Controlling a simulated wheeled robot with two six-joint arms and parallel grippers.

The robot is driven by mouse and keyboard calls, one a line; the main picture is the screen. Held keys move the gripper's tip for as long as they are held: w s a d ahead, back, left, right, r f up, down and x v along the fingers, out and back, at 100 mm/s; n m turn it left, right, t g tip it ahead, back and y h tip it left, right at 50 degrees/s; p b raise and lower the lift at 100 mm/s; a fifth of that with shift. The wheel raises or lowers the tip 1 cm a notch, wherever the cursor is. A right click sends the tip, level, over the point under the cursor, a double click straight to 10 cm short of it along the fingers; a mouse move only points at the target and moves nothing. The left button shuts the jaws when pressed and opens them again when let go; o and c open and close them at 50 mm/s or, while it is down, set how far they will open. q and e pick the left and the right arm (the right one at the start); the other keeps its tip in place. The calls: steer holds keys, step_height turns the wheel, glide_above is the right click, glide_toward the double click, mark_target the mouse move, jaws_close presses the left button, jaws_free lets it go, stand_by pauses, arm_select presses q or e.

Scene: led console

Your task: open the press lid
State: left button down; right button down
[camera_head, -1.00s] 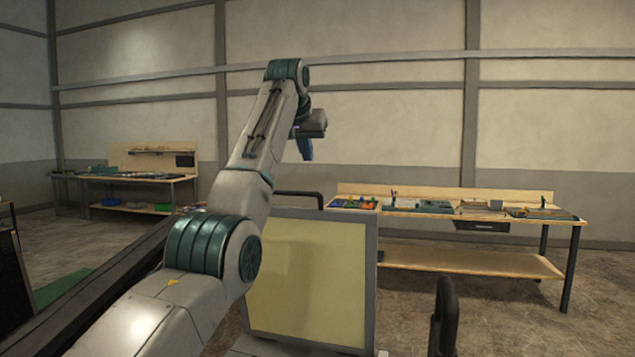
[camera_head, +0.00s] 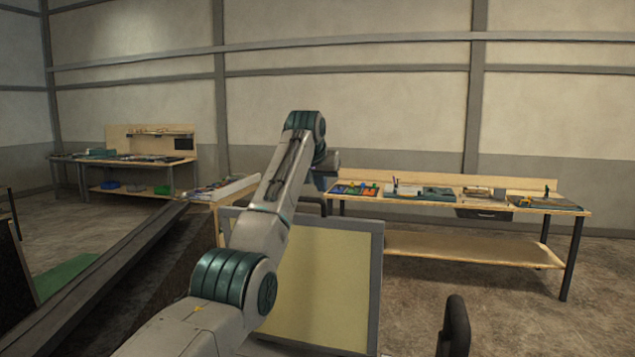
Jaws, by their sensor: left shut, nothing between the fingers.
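The press lid (camera_head: 335,285), a pale yellow panel in a grey frame, stands upright or nearly so in the lower middle of the head view, its face toward me. A dark handle (camera_head: 314,203) shows at its top edge, partly behind my left arm. My left arm crosses in front of the panel's left part. My left gripper (camera_head: 321,181) is small and partly hidden behind the arm's end. It is shut and empty, just above the handle in the picture; I cannot tell whether they touch. The rest of the press is out of view. My right gripper is not in view.
A black upright handle (camera_head: 454,328) stands at the lower right. A wooden workbench (camera_head: 470,250) with coloured parts is behind on the right, and another bench (camera_head: 150,160) at the far left. A dark sloping rail (camera_head: 110,265) runs at the left.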

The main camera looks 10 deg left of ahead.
mark_target(318, 216)
arm_select(q)
steer(key=s, duration=0.3)
steer(key=shift+d+p, duration=0.2)
steer(key=shift+p, duration=0.1)
steer(key=shift+s+f, duration=0.2)
steer(key=shift+s, duration=0.15)
steer(key=shift+a+f, duration=0.15)
steer(key=shift+f, duration=0.1)
steer(key=shift+s+r, duration=0.1)
steer(key=shift+s, duration=0.1)
